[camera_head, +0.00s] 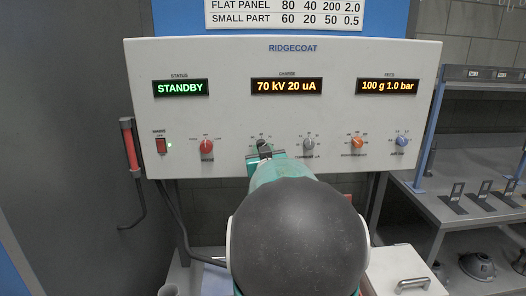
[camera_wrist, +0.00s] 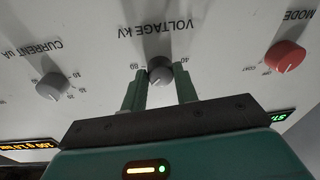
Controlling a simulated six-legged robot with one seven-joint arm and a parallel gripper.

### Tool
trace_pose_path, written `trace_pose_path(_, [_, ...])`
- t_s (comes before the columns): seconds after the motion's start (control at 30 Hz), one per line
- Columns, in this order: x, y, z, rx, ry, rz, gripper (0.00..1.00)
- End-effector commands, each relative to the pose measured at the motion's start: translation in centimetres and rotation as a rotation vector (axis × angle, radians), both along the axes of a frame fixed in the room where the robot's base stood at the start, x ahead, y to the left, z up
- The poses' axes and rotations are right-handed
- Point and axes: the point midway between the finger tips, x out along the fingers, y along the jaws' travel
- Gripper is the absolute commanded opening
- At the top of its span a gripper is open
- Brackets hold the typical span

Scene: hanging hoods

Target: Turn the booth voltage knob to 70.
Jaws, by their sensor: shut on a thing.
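The grey voltage knob (camera_wrist: 160,72) sits between the two green fingers of my gripper (camera_wrist: 159,78) in the wrist view, under the upside-down label "VOLTAGE KV". My gripper is shut on it. In the head view my gripper (camera_head: 265,154) reaches the panel there, and the knob (camera_head: 261,143) is partly hidden. The charge display (camera_head: 287,87) reads "70 kV 20 uA". The status display (camera_head: 180,88) reads "STANDBY". The white control panel (camera_head: 230,60) carries these.
The grey current knob (camera_head: 309,143) and red mode knob (camera_head: 206,146) flank the voltage knob. An orange knob (camera_head: 357,142) and a blue knob (camera_head: 402,141) are farther right. A red switch (camera_head: 161,146) is at left. Grey shelves (camera_head: 460,205) stand at right.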

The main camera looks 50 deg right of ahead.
Motion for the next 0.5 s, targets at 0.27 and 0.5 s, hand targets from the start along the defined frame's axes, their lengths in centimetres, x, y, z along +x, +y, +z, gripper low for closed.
trace_pose_path(0.27, [-0.04,0.01,-0.12,0.011,-0.008,0.0,0.07])
trace_pose_path(0.5, [-0.04,0.02,-0.13,0.01,-0.007,0.0,0.41])
